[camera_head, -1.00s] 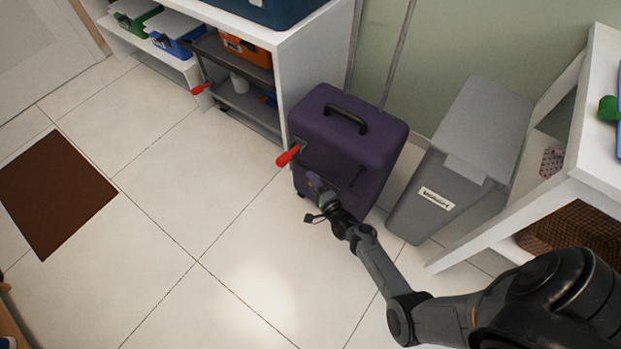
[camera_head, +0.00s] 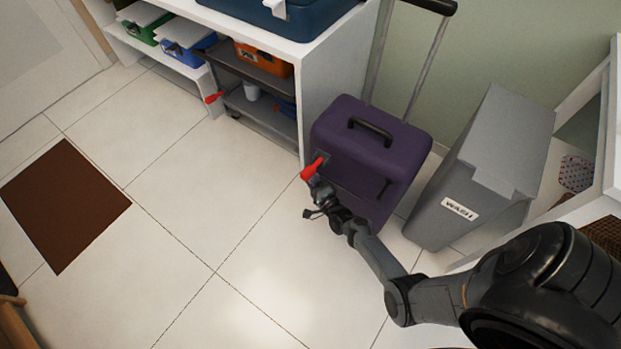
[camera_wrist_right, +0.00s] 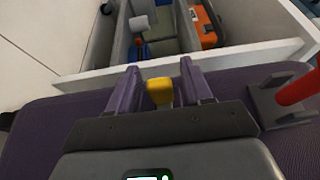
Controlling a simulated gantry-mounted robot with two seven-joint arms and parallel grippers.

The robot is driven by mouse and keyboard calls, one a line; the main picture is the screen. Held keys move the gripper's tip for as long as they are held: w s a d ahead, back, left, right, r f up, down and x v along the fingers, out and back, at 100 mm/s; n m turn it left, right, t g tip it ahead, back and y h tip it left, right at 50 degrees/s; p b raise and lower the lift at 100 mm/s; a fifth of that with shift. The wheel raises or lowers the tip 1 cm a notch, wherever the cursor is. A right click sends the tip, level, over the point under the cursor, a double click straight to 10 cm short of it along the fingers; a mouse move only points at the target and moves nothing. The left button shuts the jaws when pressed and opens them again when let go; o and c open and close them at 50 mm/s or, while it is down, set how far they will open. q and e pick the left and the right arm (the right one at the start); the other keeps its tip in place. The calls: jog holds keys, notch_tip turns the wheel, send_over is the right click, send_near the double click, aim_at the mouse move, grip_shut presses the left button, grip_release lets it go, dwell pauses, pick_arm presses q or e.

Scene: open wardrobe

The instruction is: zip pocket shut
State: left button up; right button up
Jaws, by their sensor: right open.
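The purple suitcase (camera_head: 372,140) stands upright against the cabinet's end, with a black top handle. A red pull (camera_head: 312,168) on a grey mount sits at its left edge; it also shows in the right wrist view (camera_wrist_right: 298,91). A dark line crosses the suitcase's front; whether the pocket is open I cannot tell. My right gripper (camera_head: 317,186) is at the front left edge, close below the red pull. In the right wrist view its purple fingers (camera_wrist_right: 160,84) are open, with a yellow piece (camera_wrist_right: 160,92) between them. The red pull lies right of the fingers, outside them. My left gripper is out of view.
A grey bin (camera_head: 485,165) labelled WASH stands right of the suitcase. A white cabinet (camera_head: 335,70) with shelves and bins is behind left. Another red handle (camera_head: 214,97) sticks out there.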

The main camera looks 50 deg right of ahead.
jog(key=shift+s, duration=0.25)
jog(key=shift+s+r+p, duration=0.1)
jog(key=shift+s+p, duration=0.1)
jog(key=shift+p, duration=0.1)
jog(key=p+v, duration=0.4)
jog(key=v, duration=0.6)
jog(key=shift+a, duration=0.1)
